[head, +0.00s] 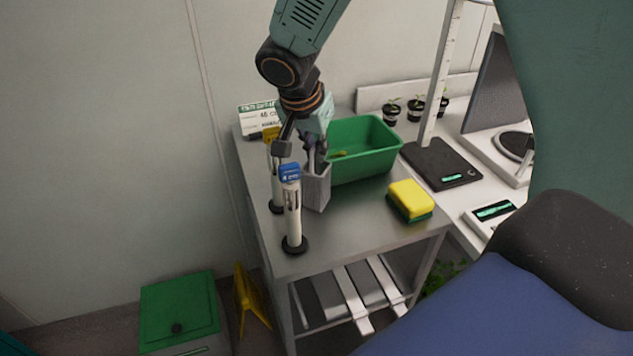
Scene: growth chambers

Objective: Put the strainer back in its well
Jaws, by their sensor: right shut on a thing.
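The strainer (317,192) appears to be the narrow grey tapered piece over the metal table, beside the green tub. My right gripper (315,158) points down from the top and is shut at its upper rim. The strainer's lower end is close to the tabletop; I cannot tell whether it touches. I cannot make out a clear empty well. My left gripper is not in view.
A green tub (372,160) stands behind the strainer. A yellow-capped post (275,182) stands behind the blue one. A yellow and green sponge (410,200) lies near the right edge of the metal table (345,235). A black scale (440,165) is further right. The front tabletop is clear.

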